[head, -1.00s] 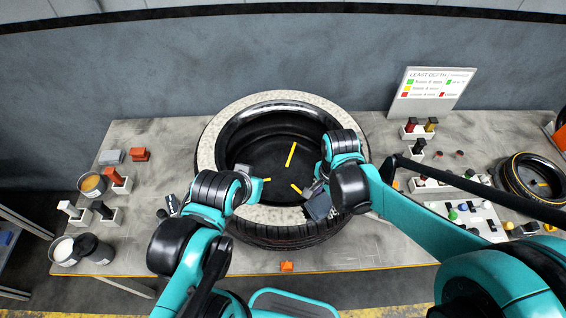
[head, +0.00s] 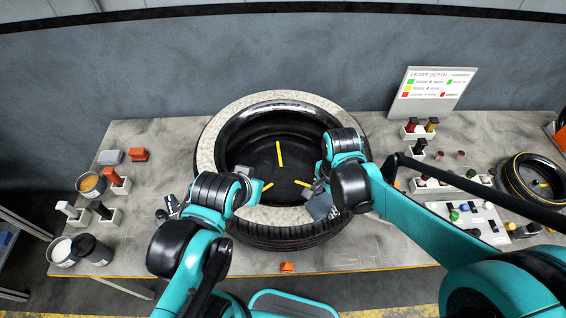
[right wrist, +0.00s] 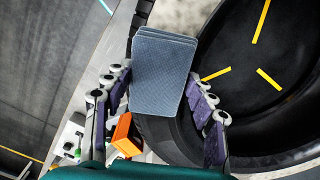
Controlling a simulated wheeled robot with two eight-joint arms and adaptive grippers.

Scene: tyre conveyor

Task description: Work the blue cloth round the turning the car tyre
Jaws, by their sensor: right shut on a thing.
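The car tyre (head: 247,231) lies flat on the table, with a pale, speckled upper sidewall and yellow marks in its dark centre. It also fills the right of the right wrist view (right wrist: 257,133). My right gripper (head: 318,194) is over the tyre's near right sidewall, shut on a folded grey-blue cloth (head: 322,208). In the right wrist view the layered cloth (right wrist: 162,78) lies between the fingers. I cannot tell whether it touches the tyre.
Bowls (head: 90,184), a dark cup (head: 90,250) and blocks stand on the left of the table (head: 150,245). A depth sign (head: 432,92), a tray of small parts (head: 470,222) and a smaller tyre (head: 535,178) are on the right. A small orange block (head: 287,267) lies at the front edge.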

